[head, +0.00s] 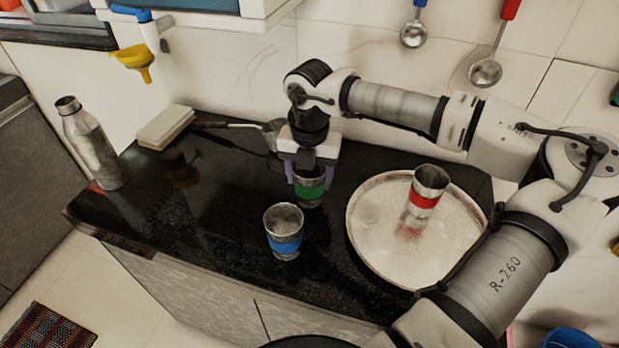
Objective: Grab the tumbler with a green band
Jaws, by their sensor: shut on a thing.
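The tumbler with a green band (309,189) is a metal cup upright on or just above the black counter; I cannot tell whether its base touches. My gripper (309,178) points down over it, with a purple finger on each side of its rim. The fingers are shut on this tumbler. The gripper body hides part of its top.
A tumbler with a blue band (284,240) stands just in front. A tumbler with a red band (424,196) stands on a round metal tray (375,245) at right. A metal bottle (90,147), a pale block (165,127) and a long-handled pan (270,132) are further left. The counter's left middle is clear.

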